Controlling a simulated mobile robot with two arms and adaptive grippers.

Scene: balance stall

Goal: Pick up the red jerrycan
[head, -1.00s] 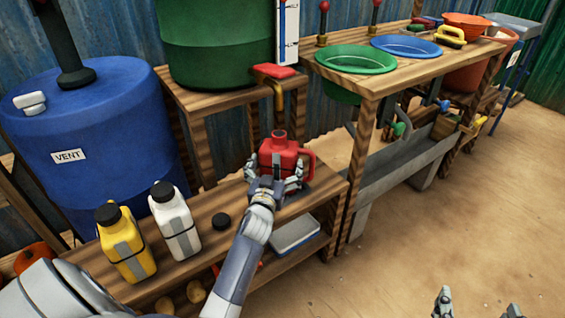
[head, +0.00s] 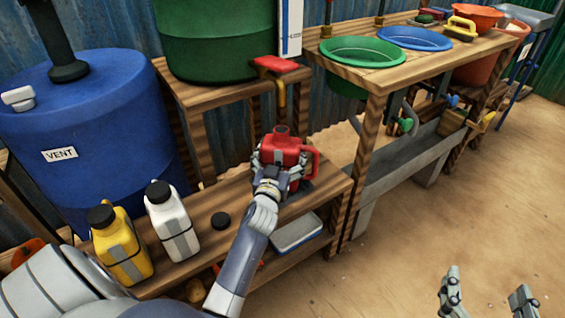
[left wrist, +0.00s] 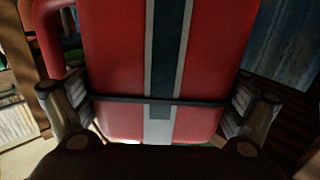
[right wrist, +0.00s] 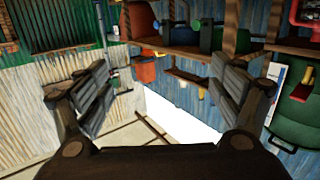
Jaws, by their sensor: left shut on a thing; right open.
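The red jerrycan (head: 283,148) is upright at the right end of the low wooden bench (head: 207,204), under the tap. It has an open neck on top and a handle at its right side. My left gripper (head: 280,178) is shut on its body. The left wrist view shows the jerrycan (left wrist: 210,60) filling the middle, with a finger pressed on each side (left wrist: 158,105). Whether its base touches the bench is hard to tell. My right gripper (head: 488,300) is open and empty over the floor at the lower right; it also shows in the right wrist view (right wrist: 155,85).
A white jerrycan (head: 172,222) and a yellow jerrycan (head: 120,245) stand left on the bench, near a black cap (head: 221,220). A red-handled tap (head: 279,75) hangs just above the red jerrycan. A basin table (head: 385,75) stands to the right. The floor at right is clear.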

